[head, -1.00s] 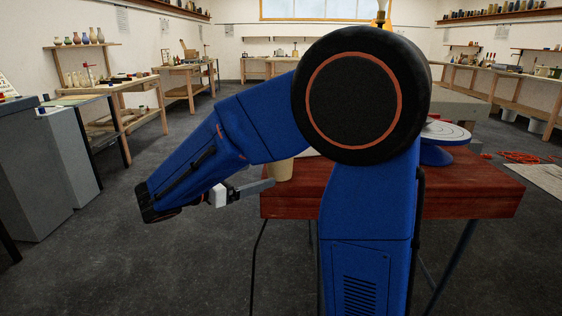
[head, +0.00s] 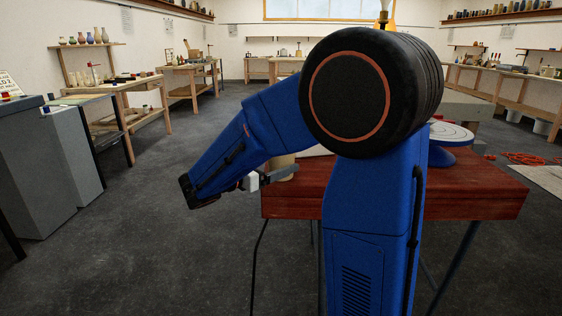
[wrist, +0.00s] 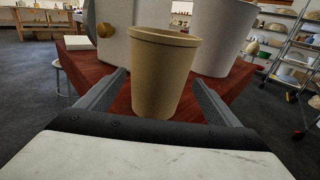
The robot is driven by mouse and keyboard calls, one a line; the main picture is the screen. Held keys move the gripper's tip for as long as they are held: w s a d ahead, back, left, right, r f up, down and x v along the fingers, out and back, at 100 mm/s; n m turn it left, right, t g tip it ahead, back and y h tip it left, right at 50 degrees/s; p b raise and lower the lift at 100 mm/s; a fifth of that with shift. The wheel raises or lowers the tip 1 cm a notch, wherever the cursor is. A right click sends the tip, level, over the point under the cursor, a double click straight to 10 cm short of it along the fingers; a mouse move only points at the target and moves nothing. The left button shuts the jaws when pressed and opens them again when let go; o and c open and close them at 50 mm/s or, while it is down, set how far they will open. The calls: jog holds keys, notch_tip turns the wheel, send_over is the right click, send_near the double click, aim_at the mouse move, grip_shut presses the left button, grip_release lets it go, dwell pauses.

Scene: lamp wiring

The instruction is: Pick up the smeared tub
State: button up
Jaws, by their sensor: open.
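A tan tub (wrist: 162,75), wider at its rim, stands upright on the dark red table (head: 460,203). In the wrist view it sits ahead of my gripper (wrist: 160,88), between the lines of the two open fingers, with a gap on each side. No smear can be made out on the side I see.
A large grey cylinder (wrist: 220,35) and a grey block-like body (wrist: 112,50) stand close behind the tub. A pale flat item (wrist: 78,43) lies at the table's left. A blue-based disc (head: 450,135) stands at the table's right.

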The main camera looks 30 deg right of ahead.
jog(key=shift+x, duration=3.15)
jog(key=shift+w+f, duration=0.15)
jog(key=c, duration=1.4)
